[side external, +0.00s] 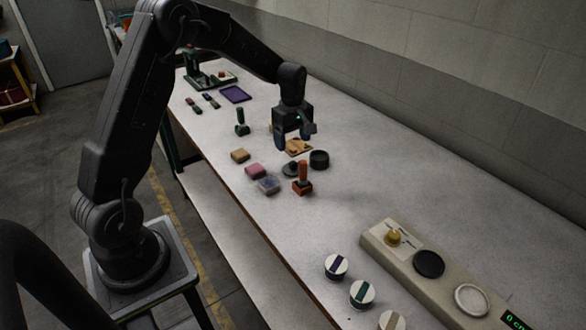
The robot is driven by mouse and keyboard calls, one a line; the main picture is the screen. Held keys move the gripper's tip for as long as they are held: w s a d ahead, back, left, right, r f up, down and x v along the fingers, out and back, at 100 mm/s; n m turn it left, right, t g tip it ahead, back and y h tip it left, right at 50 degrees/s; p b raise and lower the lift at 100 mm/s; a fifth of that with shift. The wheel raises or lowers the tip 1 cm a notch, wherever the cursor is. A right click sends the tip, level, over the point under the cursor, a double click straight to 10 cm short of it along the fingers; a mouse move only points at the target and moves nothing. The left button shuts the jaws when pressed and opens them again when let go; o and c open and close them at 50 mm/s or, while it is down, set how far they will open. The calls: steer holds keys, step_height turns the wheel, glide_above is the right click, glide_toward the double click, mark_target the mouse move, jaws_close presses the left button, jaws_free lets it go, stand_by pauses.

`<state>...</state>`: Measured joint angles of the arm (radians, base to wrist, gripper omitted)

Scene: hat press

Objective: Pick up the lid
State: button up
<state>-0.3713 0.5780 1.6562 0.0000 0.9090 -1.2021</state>
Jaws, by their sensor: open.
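My gripper (296,138) is open and points down above the middle of the white table, with nothing seen between its fingers. A flat dark grey disc (289,170), which looks like the lid, lies on the table below and slightly nearer the camera than my gripper. It is partly hidden by the things around it. A round black pot (319,160) stands beside it on the right; I cannot tell whether it is open on top. My gripper hangs just above a small tan wooden piece (299,146).
An orange stamp (303,180), a pink block (256,171), a clear bluish box (268,185) and a tan block (240,155) crowd the disc. A dark green stamp (242,124) stands farther left. A beige panel (450,284) and striped white jars (336,266) are at front right.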

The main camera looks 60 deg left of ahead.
mark_target(294, 163)
steer(key=f, duration=0.8)
steer(key=shift+w+d+f, duration=0.1)
steer(key=shift+d+f, duration=0.2)
steer(key=shift+f, duration=0.1)
steer(key=c, duration=0.6)
